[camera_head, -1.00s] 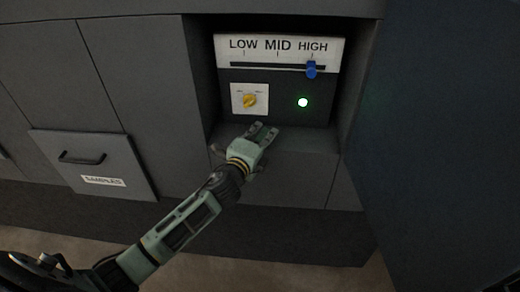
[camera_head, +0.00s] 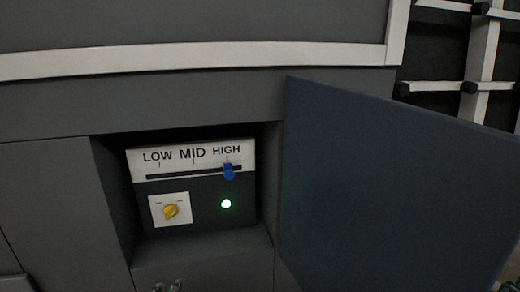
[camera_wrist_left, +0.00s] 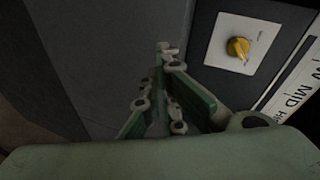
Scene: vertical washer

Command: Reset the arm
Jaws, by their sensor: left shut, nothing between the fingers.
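My left gripper (camera_head: 168,286) barely shows at the bottom edge of the head view, with only its fingertips in sight below the control panel. In the left wrist view its fingers (camera_wrist_left: 168,55) come together at the tips, shut and empty. They are apart from the panel's yellow knob (camera_head: 171,212), which also shows in the wrist view (camera_wrist_left: 238,48). The rest of my left arm is outside the head view.
The recessed panel has a blue slider (camera_head: 229,172) at HIGH and a lit green light (camera_head: 226,204). A large dark open door (camera_head: 390,190) stands to the right. A white-framed rack (camera_head: 480,60) is at the upper right.

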